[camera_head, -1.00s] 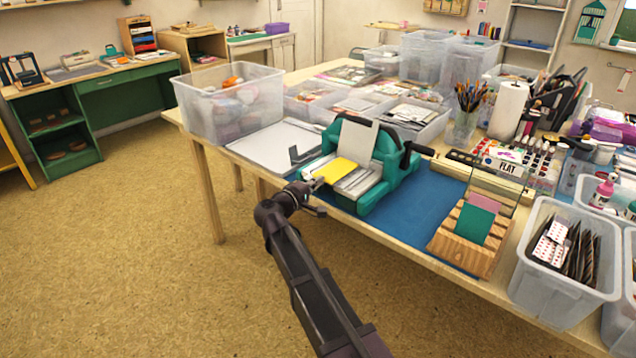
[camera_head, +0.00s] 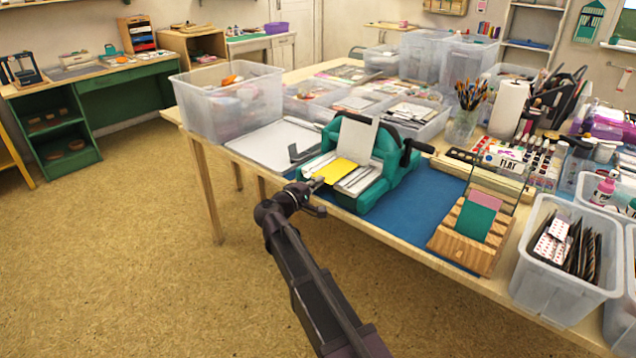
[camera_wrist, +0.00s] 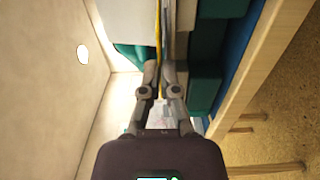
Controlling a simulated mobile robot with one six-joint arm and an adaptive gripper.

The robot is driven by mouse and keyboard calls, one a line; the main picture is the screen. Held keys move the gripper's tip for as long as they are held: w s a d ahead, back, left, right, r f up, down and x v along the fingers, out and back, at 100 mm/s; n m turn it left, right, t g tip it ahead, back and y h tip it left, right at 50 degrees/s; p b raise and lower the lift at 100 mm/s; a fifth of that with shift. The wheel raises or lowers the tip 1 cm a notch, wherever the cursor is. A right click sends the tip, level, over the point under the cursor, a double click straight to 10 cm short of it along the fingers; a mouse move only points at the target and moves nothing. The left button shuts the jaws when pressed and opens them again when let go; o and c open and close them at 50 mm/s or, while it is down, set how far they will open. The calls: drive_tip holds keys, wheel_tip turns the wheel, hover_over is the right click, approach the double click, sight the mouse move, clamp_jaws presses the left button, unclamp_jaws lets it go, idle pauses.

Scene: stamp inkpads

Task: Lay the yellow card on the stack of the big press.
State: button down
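The big press (camera_head: 382,190) is teal with a dark crank and an upright pale plate, and stands on the table. Its stack (camera_head: 358,182) of pale sheets lies in its front bed. The yellow card (camera_head: 337,171) lies flat over the left part of the stack; I cannot tell whether it rests fully on it. My gripper (camera_head: 318,184) is at the card's near left edge. In the wrist view, the card (camera_wrist: 158,35) shows edge-on as a thin yellow strip between the fingers of my gripper (camera_wrist: 160,68), which are closed on it.
A blue mat (camera_head: 425,208) lies under the press. A wooden rack (camera_head: 470,240) holding green and pink cards stands to the right. A white board (camera_head: 278,143) lies to the left, and a clear bin (camera_head: 230,110) stands behind it. The table's front edge is close to my arm.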

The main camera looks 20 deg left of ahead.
drive_tip(key=shift+f+b, duration=0.35)
idle(0.4)
drive_tip(key=c, duration=0.7)
unclamp_jaws()
drive_tip(key=shift+s, duration=0.1)
drive_tip(key=shift+v, duration=2.4)
drive_tip(key=shift+v, duration=6)
